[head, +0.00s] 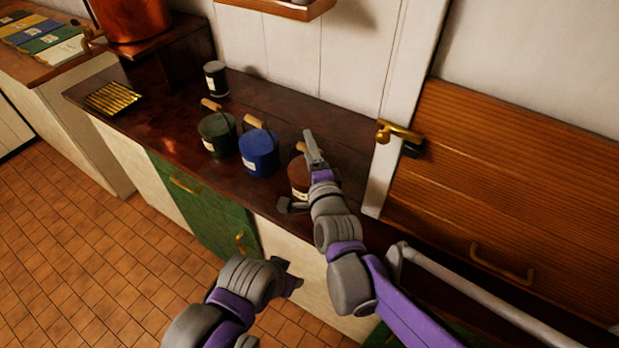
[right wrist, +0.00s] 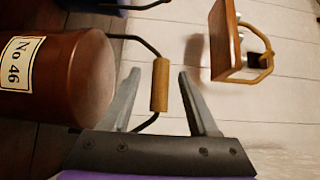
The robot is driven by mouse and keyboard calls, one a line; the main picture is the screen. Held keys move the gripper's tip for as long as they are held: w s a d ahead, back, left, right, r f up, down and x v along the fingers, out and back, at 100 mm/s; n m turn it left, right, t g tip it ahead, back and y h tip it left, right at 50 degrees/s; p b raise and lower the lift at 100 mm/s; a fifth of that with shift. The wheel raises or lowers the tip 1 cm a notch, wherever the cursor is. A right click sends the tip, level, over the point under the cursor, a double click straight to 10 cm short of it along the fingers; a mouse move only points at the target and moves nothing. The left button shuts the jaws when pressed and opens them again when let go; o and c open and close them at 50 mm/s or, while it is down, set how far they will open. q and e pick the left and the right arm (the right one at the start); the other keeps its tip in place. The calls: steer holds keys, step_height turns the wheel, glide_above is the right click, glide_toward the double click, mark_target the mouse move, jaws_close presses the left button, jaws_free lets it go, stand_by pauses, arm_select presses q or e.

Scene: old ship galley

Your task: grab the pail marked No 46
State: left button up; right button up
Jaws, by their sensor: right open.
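The pail marked No 46 (right wrist: 60,78) is reddish brown with a cream label; it lies sideways in the tilted right wrist view. In the head view this brown pail (head: 298,182) stands on the dark counter, right of the blue pail, partly hidden by my right gripper. My right gripper (head: 299,172) is open. In the right wrist view its two fingers (right wrist: 156,100) are apart, with the pail's wooden handle grip (right wrist: 160,85) between them. Contact with the fingers cannot be told. My left gripper (head: 288,275) is low in front of the counter; its jaw state is unclear.
A blue pail (head: 259,155) and a dark green pail (head: 217,137) stand to the left. A small dark canister (head: 216,78) is behind them. A brass latch (head: 398,131) is at the wall post, right of the brown pail. A brass-coloured tray (head: 114,98) lies farther left.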

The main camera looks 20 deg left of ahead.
jaws_close()
stand_by(1.4)
